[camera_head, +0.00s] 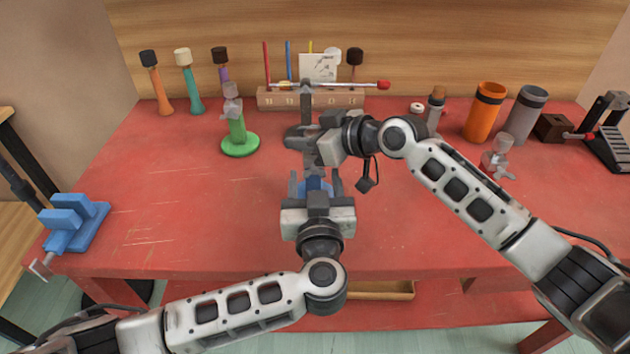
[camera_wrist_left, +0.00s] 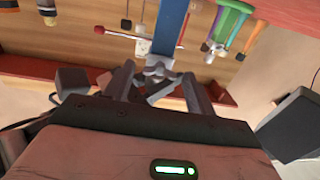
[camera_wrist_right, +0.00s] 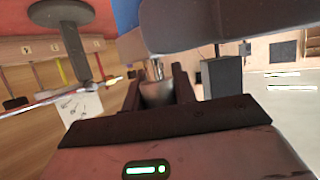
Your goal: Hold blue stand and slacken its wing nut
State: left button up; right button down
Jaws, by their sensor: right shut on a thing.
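The blue stand (camera_head: 315,186) is upright near the middle of the red table, mostly hidden by my grippers. Its blue post shows in the left wrist view (camera_wrist_left: 171,28), with a grey metal clamp (camera_wrist_left: 158,68) at its end. My left gripper (camera_head: 315,184) is low at the stand, its fingers apart on either side of the blue part; contact cannot be seen. My right gripper (camera_head: 322,160) is just above it, shut on a small grey metal piece (camera_wrist_right: 157,92) at the stand's top, which appears to be the wing nut. The nut's wings are hidden.
A grey stand (camera_head: 307,100) is close behind, near a red-tipped rod (camera_head: 350,84) and a wooden block (camera_head: 275,101). A green stand (camera_head: 240,143) is to the left; a blue vice (camera_head: 78,222) is at the left edge. An orange cylinder (camera_head: 484,115) is at right.

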pick_arm(q)
jog(key=c, duration=0.8)
jog(key=shift+o, duration=0.2)
jog(key=shift+n, duration=0.3)
jog(key=n, duration=0.3)
jog(key=shift+n, duration=2.4)
jog(key=o, duration=1)
